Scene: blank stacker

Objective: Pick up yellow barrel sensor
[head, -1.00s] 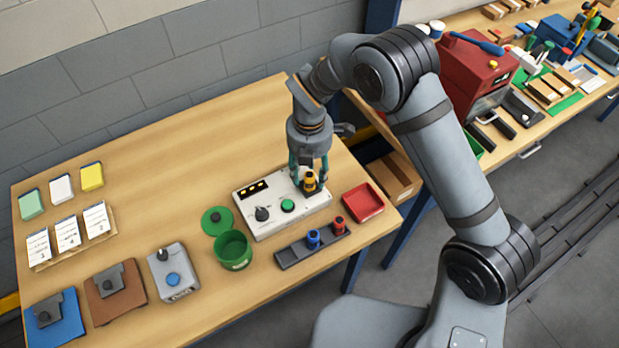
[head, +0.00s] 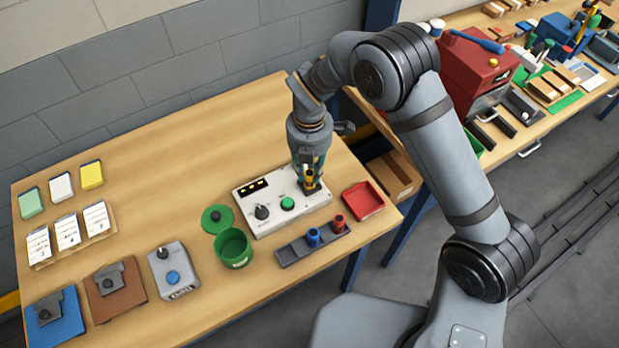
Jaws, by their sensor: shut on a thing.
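The yellow barrel sensor (head: 309,177) is a small yellow and dark cylinder at the right end of the white control box (head: 267,219). My gripper (head: 309,172) points down over that end, its teal fingers shut on the sensor, which is partly hidden between them. A dark base or socket shows on the box just under it. I cannot tell whether the sensor is clear of it.
In front of the box is a dark rack (head: 296,250) with a blue barrel (head: 313,237) and a red barrel (head: 338,223). A red tray (head: 363,200) lies right, a green bin (head: 233,248) left. The table's back middle is clear.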

